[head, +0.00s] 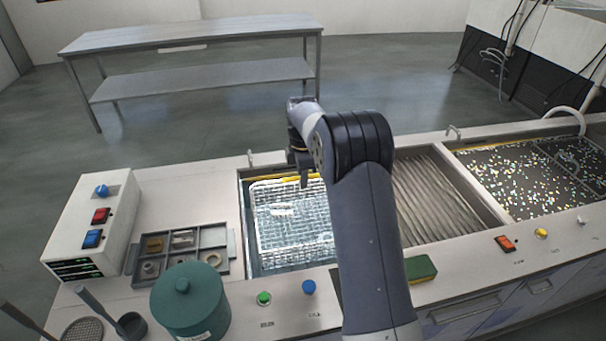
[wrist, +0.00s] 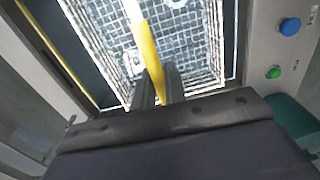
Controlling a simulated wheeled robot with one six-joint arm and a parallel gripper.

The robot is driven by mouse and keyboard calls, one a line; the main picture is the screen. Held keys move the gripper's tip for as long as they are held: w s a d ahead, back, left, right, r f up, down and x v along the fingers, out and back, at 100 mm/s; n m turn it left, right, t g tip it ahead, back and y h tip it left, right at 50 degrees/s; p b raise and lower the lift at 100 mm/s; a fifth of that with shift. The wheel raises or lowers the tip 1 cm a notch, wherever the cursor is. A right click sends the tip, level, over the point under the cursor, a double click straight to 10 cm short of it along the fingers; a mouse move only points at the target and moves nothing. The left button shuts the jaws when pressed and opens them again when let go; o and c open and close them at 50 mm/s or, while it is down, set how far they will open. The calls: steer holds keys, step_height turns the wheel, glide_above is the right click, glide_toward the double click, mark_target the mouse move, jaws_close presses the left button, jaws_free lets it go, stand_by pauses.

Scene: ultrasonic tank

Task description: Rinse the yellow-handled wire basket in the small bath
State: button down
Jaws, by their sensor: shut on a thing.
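The wire basket (head: 278,228) is a bright metal mesh, down in the left bath (head: 243,215) of the counter. Its yellow handle (head: 286,179) runs along the far side. In the wrist view the handle (wrist: 148,50) passes between the fingertips, with the basket's mesh (wrist: 185,35) below. My gripper (head: 304,180) points down over the bath and is shut on the handle; it also shows in the wrist view (wrist: 157,88). My arm hides the basket's right part in the head view. I cannot tell whether the basket touches the bath floor.
A ridged draining section (head: 440,200) and a speckled bath (head: 530,180) lie to the right. A parts tray (head: 222,238), a control box (head: 92,225), a teal canister (head: 188,300) and a green sponge (head: 421,268) stand around the left bath. A steel table (head: 190,35) stands behind.

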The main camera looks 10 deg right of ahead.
step_height(320, 180, down, 10)
steer(key=b, duration=0.4)
steer(key=shift+r+b, duration=0.25)
steer(key=shift+b, duration=0.15)
stand_by(0.4)
stand_by(3.0)
steer(key=shift+r+p, duration=5.25)
steer(key=shift+r, duration=5.05)
